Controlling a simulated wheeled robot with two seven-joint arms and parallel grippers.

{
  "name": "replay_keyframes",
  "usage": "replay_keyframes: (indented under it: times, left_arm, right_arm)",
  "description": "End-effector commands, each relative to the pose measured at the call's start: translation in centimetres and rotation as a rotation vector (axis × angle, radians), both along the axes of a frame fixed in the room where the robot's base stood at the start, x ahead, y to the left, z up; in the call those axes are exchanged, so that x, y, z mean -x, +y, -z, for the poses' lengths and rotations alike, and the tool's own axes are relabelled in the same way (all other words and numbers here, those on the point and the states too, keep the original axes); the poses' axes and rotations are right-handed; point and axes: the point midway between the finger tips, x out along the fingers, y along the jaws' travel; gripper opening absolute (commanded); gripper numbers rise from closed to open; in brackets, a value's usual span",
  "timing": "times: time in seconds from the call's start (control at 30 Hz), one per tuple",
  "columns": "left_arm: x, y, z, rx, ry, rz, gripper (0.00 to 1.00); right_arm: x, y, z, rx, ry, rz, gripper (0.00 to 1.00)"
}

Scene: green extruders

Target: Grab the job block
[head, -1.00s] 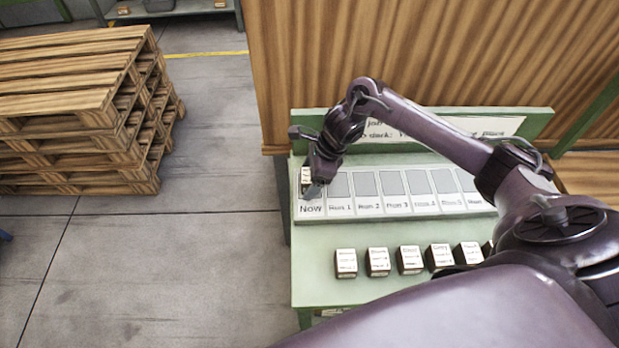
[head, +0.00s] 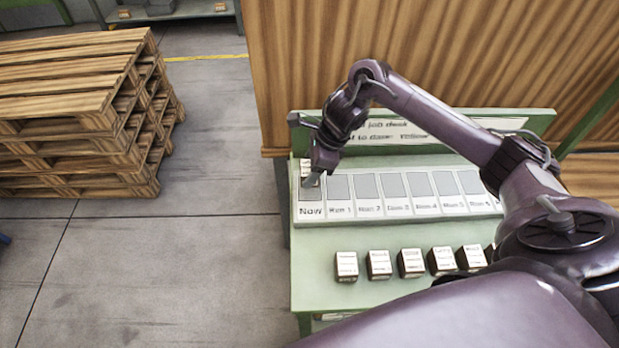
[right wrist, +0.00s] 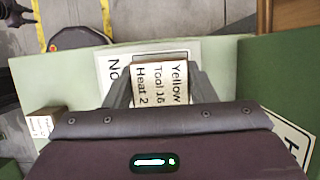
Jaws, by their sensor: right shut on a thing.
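The job block (right wrist: 158,84) is a small block with a white label reading "Yellow Tool 16 Heat 2" in the right wrist view. It sits between the fingers of my right gripper (right wrist: 157,90), which is shut on it. In the head view my right gripper (head: 312,181) is above the "Now" slot at the left end of the slot board (head: 400,210), and part of the block (head: 309,168) shows behind the fingers. Whether the block touches the board cannot be told. My left gripper is not in view.
Several labelled blocks (head: 346,266) stand in a row on the front of the green desk (head: 320,290). The slots marked for later runs look empty. A sign (head: 400,132) and wooden panel (head: 420,60) stand behind. Stacked pallets (head: 70,110) are on the left.

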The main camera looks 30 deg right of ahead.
Motion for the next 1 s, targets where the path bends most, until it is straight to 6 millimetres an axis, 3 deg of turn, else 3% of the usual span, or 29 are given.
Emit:
replay_keyframes:
  times: [0.07, 0.2, 0.5, 0.7, 1.0]
  left_arm:
    - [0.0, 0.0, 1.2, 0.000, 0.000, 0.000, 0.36]
    - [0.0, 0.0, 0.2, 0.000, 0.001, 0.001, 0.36]
    - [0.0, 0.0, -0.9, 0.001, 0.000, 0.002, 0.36]
    - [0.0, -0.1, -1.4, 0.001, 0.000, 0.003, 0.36]
    - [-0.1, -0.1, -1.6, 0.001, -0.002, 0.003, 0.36]
  right_arm:
    - [-0.2, 0.0, -2.0, 0.000, -0.012, -0.003, 0.27]
    - [-0.3, -0.1, -6.6, 0.005, -0.013, -0.002, 0.27]
    - [-0.1, 0.0, -13.0, 0.001, -0.007, 0.000, 0.27]
    - [-0.1, 0.0, -15.4, 0.001, -0.004, -0.001, 0.27]
    - [0.0, 0.0, -16.4, -0.001, 0.000, 0.001, 0.27]
